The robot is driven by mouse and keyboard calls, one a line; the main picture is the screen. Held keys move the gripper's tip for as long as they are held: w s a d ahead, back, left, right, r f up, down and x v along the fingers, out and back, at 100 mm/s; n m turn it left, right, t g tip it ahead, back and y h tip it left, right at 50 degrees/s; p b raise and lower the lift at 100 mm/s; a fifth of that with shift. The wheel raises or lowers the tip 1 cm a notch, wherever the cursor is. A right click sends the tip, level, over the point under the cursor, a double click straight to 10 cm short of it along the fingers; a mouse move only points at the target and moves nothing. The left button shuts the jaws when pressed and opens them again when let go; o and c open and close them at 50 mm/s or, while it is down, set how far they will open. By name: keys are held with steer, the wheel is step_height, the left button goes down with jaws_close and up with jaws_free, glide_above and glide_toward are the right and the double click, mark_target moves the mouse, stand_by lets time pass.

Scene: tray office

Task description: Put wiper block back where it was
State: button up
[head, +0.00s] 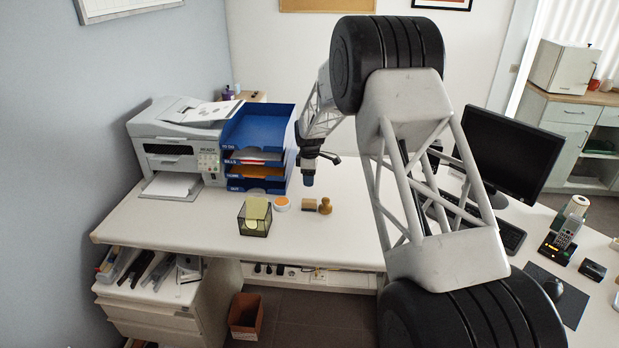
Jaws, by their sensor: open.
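A small tan and brown block (309,205), which looks like the wiper block, sits on the white desk (220,225) near its front edge. It stands between a round orange-topped white container (281,204) and a wooden-handled stamp (325,206). My gripper (308,182) points down and appears above and behind the block, apart from it. Its jaws are open and I see nothing held in them. The fingertips are small in this view, and the exact height over the desk is hard to tell.
A dark see-through note box (255,216) stands left of the round container. Blue stacked letter trays (258,150) and a printer (180,145) stand behind on the left. A monitor (508,150) and a phone (563,238) are at right. My arm hides the desk's middle right.

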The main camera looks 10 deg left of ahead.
steer(key=shift+r, duration=0.1)
stand_by(0.3)
steer(key=s+d+r+m, duration=0.3)
steer(key=s+d+r, duration=0.4)
steer(key=s+r, duration=0.2)
steer(key=s+d+r+m+t, duration=0.1)
steer(key=s+d+r+m, duration=0.2)
steer(key=s+d+r, duration=0.5)
steer(key=s+d+r+m, duration=0.3)
steer(key=s+d+r, duration=0.2)
steer(key=s+r, duration=0.5)
steer(key=s+d+m, duration=0.3)
steer(key=s, duration=0.9)
steer(key=s+d+m+t, duration=0.1)
steer(key=s+d+m, duration=0.2)
steer(key=s, duration=0.9)
steer(key=s+d+f+m, duration=0.1)
steer(key=s+d+m, duration=0.2)
steer(key=s, duration=1)
steer(key=shift+d+t, duration=0.25)
steer(key=shift+t, duration=0.05)
